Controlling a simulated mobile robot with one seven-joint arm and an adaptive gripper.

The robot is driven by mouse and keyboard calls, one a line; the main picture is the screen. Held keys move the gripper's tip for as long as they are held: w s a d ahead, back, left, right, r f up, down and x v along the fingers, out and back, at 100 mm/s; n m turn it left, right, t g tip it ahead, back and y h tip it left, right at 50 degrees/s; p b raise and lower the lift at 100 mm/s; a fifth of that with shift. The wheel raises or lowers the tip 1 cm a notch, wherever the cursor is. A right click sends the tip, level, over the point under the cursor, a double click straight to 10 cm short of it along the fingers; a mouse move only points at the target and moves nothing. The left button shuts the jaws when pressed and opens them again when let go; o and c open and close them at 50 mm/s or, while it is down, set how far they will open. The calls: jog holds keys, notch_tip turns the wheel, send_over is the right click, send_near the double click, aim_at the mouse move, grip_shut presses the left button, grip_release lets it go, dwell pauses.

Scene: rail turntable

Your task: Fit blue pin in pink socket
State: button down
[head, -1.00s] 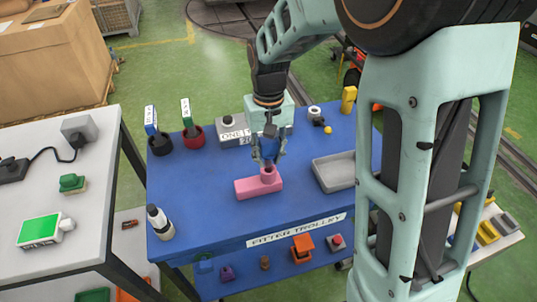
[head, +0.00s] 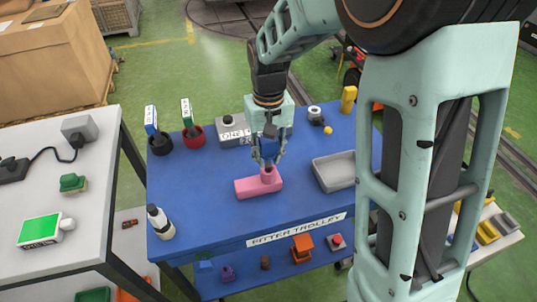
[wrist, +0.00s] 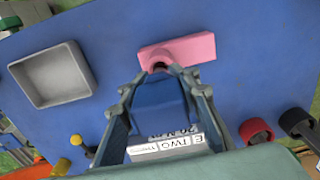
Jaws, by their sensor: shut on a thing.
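The blue pin (head: 267,144) is held between the fingers of my gripper (head: 268,157), over the middle of the trolley. In the wrist view the blue pin (wrist: 160,100) has a broad blue body and a white printed label. The pink socket (head: 258,187) lies on the blue top, a flat block with a raised round collar at its right end. My gripper is shut on the pin, right above this collar. The pink socket also shows in the wrist view (wrist: 190,47), beyond the pin's far end. Whether the pin's tip is inside the collar cannot be told.
A grey tray (head: 335,185) stands right of the socket. Behind are a black holder (head: 160,145), a red holder (head: 193,138) and a grey box (head: 230,133). A white and black bottle (head: 159,222) stands at the front left. The blue top left of the socket is clear.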

jog(key=shift+f+b, duration=1)
jog(key=shift+f, duration=0.35)
jog(key=c, duration=1.4)
grip_release()
jog(key=shift+o, duration=0.2)
notch_tip(320, 180, up, 12)
jog(key=shift+r, duration=0.1)
